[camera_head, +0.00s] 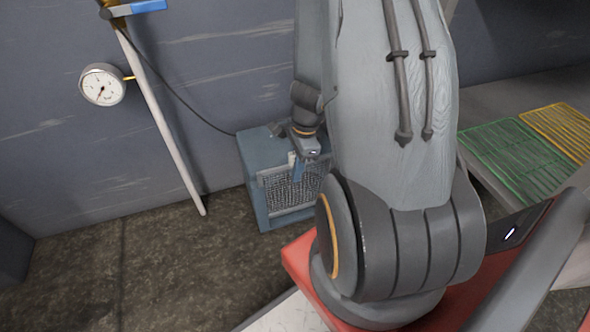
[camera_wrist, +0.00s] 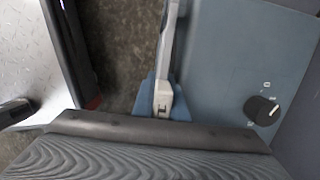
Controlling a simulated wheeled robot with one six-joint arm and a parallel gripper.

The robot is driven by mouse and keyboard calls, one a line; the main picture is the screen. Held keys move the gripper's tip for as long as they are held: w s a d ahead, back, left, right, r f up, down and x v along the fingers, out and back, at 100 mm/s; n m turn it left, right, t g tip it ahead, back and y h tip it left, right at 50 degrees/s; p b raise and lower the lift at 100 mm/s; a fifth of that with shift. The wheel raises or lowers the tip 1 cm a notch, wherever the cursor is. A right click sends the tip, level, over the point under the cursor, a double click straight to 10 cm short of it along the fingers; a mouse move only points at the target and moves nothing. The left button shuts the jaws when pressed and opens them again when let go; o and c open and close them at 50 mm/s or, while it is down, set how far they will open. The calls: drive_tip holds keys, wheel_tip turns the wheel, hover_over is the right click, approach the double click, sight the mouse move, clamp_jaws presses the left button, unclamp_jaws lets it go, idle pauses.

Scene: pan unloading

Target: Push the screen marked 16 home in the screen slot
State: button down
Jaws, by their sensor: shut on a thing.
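A blue-grey machine box (camera_head: 258,157) stands on the floor against the wall. A grey mesh screen (camera_head: 285,195) shows upright at its front, framed by the box's blue rim. How deep it sits in the slot I cannot tell, and no number is readable. My gripper (camera_head: 299,160) is at the screen's upper right edge, shut on it, with a blue part hanging down before the mesh. In the wrist view, a white block with blue beside it (camera_wrist: 163,100) shows by the box's top; the grip itself is mostly hidden.
A dark knob (camera_wrist: 262,110) is on the box's top. A pale pipe (camera_head: 168,130) and a round gauge (camera_head: 102,84) are on the wall at left. Green (camera_head: 515,155) and yellow (camera_head: 562,128) racks lie at right. The floor left of the box is clear.

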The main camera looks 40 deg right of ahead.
drive_tip(key=shift+f, duration=0.15)
idle(0.5)
drive_tip(key=c, duration=1.8)
unclamp_jaws()
drive_tip(key=shift+o, duration=0.6)
drive_tip(key=shift+w, duration=0.15)
drive_tip(key=shift+d, duration=0.1)
drive_tip(key=r+p, duration=0.1)
drive_tip(key=r, duration=0.1)
drive_tip(key=r+p, duration=0.1)
drive_tip(key=r, duration=0.1)
drive_tip(key=r+p, duration=0.2)
drive_tip(key=shift+d+r, duration=0.15)
drive_tip(key=shift+d, duration=0.25)
drive_tip(key=shift+s+r+p, duration=0.3)
drive_tip(key=shift+r+p, duration=0.2)
drive_tip(key=shift+r, duration=0.25)
